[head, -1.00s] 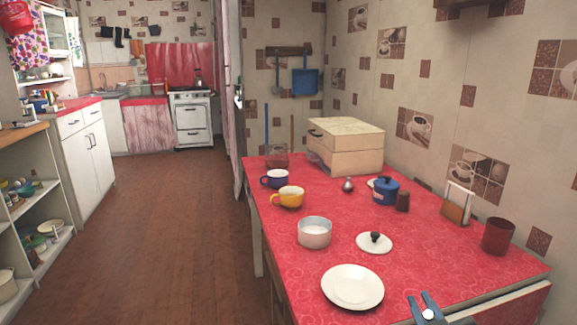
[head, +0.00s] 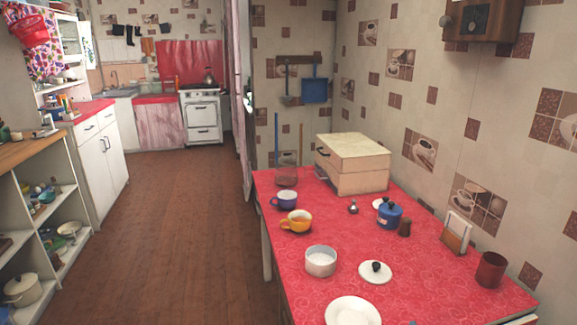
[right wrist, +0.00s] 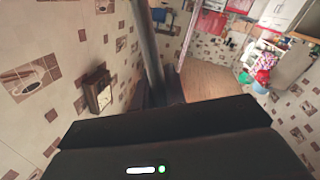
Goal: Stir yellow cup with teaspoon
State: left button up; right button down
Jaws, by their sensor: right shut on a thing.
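The yellow cup (head: 297,221) stands upright on the red counter, its handle to the left. A blue-purple cup (head: 284,200) stands just behind it. I cannot make out a teaspoon in either view. Only a small grey-blue tip of my right gripper (head: 413,322) shows at the bottom edge of the head view, right of the white plate and well in front of the yellow cup. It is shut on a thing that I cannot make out. The right wrist view shows dark parts of mine and the room, with no cup. My left gripper is out of view.
On the red counter (head: 430,262) stand a white bowl (head: 320,261), a white lid (head: 375,272), a white plate (head: 352,312), a blue pot (head: 389,215), a dark red tumbler (head: 490,269), a napkin holder (head: 456,234) and a cream box (head: 352,162). Open floor (head: 180,230) lies to the left.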

jog(key=shift+s+r+p, duration=0.25)
jog(key=shift+r+p, duration=0.25)
jog(key=shift+r, duration=0.3)
jog(key=shift+s+r+p, duration=0.2)
jog(key=shift+r+p, duration=0.3)
jog(key=shift+r, duration=0.25)
